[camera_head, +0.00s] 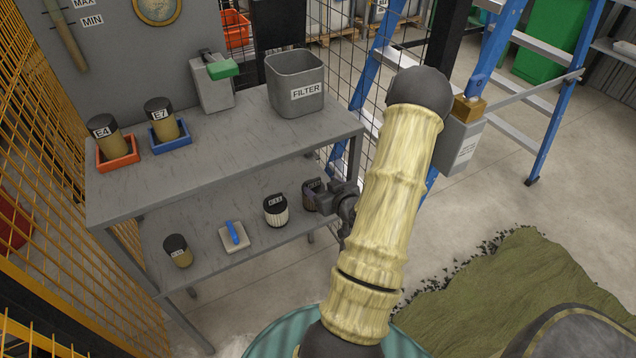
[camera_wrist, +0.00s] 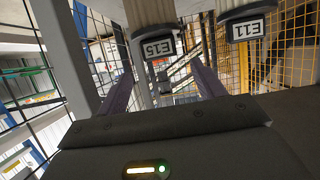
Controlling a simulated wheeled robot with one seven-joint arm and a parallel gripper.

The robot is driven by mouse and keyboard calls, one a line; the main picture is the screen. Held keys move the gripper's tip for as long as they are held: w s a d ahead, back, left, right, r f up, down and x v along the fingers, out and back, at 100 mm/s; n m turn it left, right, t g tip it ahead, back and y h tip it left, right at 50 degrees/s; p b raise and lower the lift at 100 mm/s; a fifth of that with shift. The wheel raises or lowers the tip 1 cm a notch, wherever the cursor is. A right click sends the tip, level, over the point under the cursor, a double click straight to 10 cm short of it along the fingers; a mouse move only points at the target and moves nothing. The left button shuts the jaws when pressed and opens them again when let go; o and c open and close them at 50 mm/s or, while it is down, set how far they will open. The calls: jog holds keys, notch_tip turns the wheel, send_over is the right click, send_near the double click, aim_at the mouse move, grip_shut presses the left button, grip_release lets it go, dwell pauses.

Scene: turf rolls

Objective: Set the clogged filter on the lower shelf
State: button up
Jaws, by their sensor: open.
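The lower shelf (camera_head: 205,262) is the grey lower board of the workbench. Filter E15 (camera_head: 312,190), dark-capped, stands near its right end; in the wrist view E15 (camera_wrist: 157,45) shows upside down between the two fingers. My gripper (camera_head: 328,197) is open at E15; the wrist view shows its fingers (camera_wrist: 163,88) spread on either side. I cannot tell whether they touch it. Filter E11 (camera_head: 276,211), with a pale pleated body, stands just left of E15. A tan, dark-capped filter (camera_head: 178,252) stands at the shelf's left. Which filter is clogged is not clear.
On the bench top, filter E4 (camera_head: 103,136) stands in a red tray and E7 (camera_head: 161,120) in a blue tray. The grey FILTER bin (camera_head: 295,85) stands at the right. A blue-handled brush (camera_head: 234,235) lies mid-shelf. A blue ladder (camera_head: 490,60) stands behind my arm.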

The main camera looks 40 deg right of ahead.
jog(key=p+v, duration=0.4)
jog(key=v, duration=0.3)
jog(key=shift+s, duration=0.3)
jog(key=shift+a+r, duration=0.1)
jog(key=shift+r, duration=0.05)
